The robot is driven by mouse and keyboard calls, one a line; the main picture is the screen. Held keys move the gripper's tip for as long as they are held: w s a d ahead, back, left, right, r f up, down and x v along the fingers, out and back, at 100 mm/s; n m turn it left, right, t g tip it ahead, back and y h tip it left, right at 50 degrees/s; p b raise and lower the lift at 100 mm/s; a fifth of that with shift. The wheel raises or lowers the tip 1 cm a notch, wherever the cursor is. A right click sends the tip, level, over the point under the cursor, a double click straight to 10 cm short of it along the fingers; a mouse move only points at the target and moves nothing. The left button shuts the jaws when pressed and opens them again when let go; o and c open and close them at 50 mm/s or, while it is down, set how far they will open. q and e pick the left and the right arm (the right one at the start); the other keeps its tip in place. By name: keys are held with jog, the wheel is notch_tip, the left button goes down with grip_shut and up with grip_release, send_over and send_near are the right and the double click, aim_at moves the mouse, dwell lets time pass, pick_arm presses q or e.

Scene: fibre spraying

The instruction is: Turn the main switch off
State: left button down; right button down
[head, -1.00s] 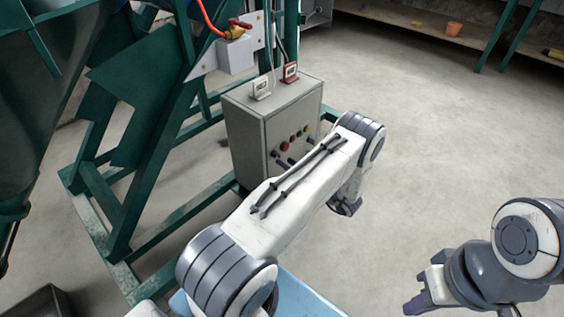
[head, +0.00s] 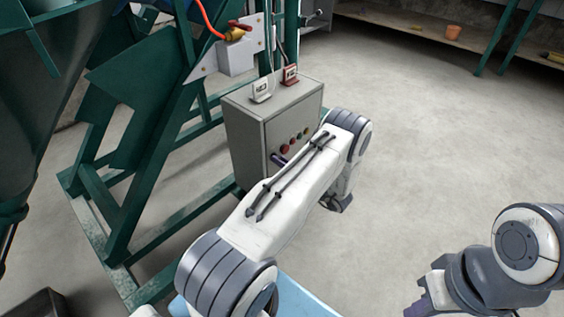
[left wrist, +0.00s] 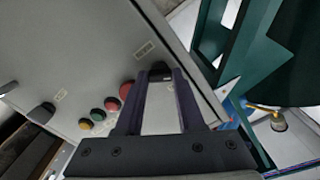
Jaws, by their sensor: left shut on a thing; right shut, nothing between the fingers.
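The grey control box (head: 247,145) stands on the floor beside the green frame. In the left wrist view, its front panel (left wrist: 75,55) shows a black switch knob (left wrist: 160,74) near one edge, by a small label. My left gripper (left wrist: 159,76) has its two dark fingers on either side of this knob and is shut on it. In the head view my left gripper (head: 278,159) is at the box front, mostly hidden behind my own arm, and the knob is hidden. My right gripper (head: 420,304) is shut and empty at the lower right, away from the box.
Red, green and yellow buttons (left wrist: 97,115) sit in a row beside the knob, with another black knob (left wrist: 42,112) beyond them. The floor (head: 440,150) to the right is clear.

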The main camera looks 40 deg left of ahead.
pick_arm(q)
jog(key=shift+n, duration=0.3)
jog(key=shift+n+p, duration=0.6)
jog(key=shift+n, duration=2.2)
jog(key=shift+d, duration=0.1)
